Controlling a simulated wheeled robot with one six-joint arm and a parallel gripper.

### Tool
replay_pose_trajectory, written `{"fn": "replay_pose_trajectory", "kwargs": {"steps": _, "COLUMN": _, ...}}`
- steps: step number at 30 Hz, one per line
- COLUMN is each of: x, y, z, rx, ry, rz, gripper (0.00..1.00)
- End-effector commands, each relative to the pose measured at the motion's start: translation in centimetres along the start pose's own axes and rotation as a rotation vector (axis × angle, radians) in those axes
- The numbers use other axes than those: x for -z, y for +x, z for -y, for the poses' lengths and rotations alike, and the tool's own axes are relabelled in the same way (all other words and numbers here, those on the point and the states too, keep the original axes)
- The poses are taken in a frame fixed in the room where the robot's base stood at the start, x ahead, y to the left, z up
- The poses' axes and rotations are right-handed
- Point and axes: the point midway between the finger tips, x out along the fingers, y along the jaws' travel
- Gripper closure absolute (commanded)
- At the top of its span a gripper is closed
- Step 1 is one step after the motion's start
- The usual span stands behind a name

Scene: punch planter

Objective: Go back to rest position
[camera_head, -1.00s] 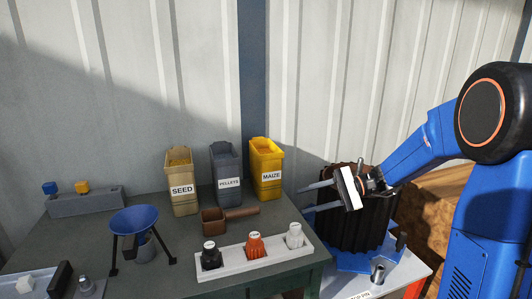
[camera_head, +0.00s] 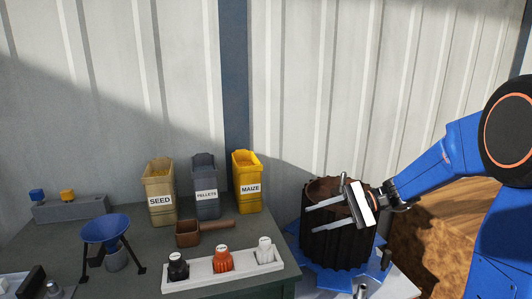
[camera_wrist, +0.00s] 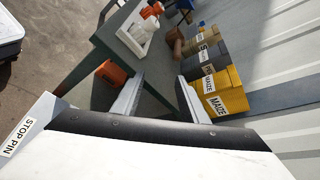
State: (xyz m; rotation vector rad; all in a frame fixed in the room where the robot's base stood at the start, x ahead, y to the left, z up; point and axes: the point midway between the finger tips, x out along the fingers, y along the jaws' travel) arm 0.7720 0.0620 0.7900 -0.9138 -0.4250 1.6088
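My gripper (camera_head: 322,216) is at the right in the head view, in front of the dark ribbed drum (camera_head: 338,243), whose upper part it partly hides. Its two fingers point left and stand apart with nothing between them. In the wrist view my gripper (camera_wrist: 158,97) also shows spread, empty fingers. The fingers are aimed toward the table (camera_head: 130,268) and its containers, clear of them.
Seed (camera_head: 160,190), pellets (camera_head: 206,190) and maize (camera_head: 247,188) bins stand at the table's back. A brown scoop (camera_head: 190,235), a white tray (camera_head: 205,282) of bottles and a blue funnel (camera_head: 107,229) are in front. A blue plate (camera_head: 314,268) lies under the drum.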

Motion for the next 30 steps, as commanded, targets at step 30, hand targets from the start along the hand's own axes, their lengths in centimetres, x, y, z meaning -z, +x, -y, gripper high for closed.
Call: {"fn": "replay_pose_trajectory", "kwargs": {"steps": 30, "x": -12.4, "y": -2.4, "z": -15.2, "rx": -0.616, "ry": -0.407, "rz": -0.38, "gripper": 0.6}}
